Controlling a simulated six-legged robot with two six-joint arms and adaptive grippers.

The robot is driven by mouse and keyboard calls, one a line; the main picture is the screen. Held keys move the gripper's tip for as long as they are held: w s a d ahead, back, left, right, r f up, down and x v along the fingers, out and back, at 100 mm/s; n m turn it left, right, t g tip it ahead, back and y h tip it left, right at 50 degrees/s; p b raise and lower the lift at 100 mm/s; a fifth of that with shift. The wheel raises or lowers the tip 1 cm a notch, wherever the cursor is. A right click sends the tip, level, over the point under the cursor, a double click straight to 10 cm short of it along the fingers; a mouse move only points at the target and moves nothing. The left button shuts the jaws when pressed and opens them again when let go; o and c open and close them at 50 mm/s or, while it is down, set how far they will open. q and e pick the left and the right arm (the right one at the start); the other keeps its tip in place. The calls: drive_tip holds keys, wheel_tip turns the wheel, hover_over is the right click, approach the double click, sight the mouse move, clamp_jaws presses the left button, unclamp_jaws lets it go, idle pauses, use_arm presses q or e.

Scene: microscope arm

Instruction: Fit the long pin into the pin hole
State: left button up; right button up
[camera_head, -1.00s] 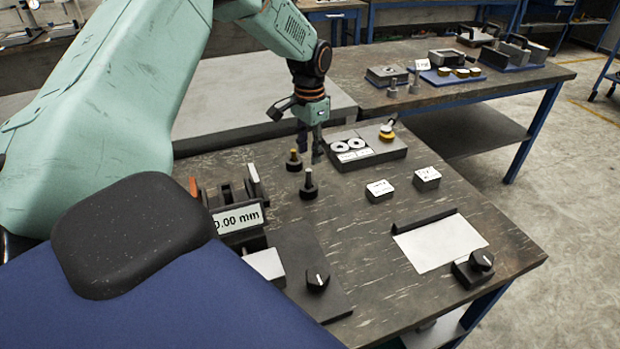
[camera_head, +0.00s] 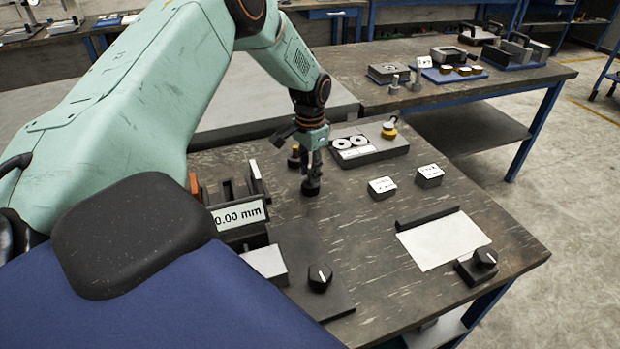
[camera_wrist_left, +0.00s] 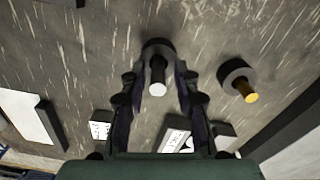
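Two small upright pins stand on the dark worktable. One has a round black base (camera_head: 311,188) and a silver tip, which shows in the left wrist view (camera_wrist_left: 157,76). The other, with a brass tip (camera_wrist_left: 243,90), stands behind it and is partly hidden by the gripper in the head view (camera_head: 293,160). I cannot tell which is the long pin. My left gripper (camera_head: 312,168) points down over the silver-tipped pin. In the left wrist view its fingers (camera_wrist_left: 157,92) are spread either side of that pin with gaps. I cannot make out a pin hole. My right gripper is not in view.
A grey block with two white rings (camera_head: 350,142) stands just behind the gripper. Two small labelled blocks (camera_head: 382,187) (camera_head: 429,175) are to the right. A device with a "0.00 mm" display (camera_head: 238,214) stands to the left. A white sheet (camera_head: 444,241) lies at the right front.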

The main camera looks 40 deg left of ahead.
use_arm(q)
drive_tip(key=shift+d+r, duration=0.15)
drive_tip(key=shift+d, duration=0.05)
drive_tip(key=c, duration=0.5)
drive_tip(key=shift+a, duration=0.15)
clamp_jaws()
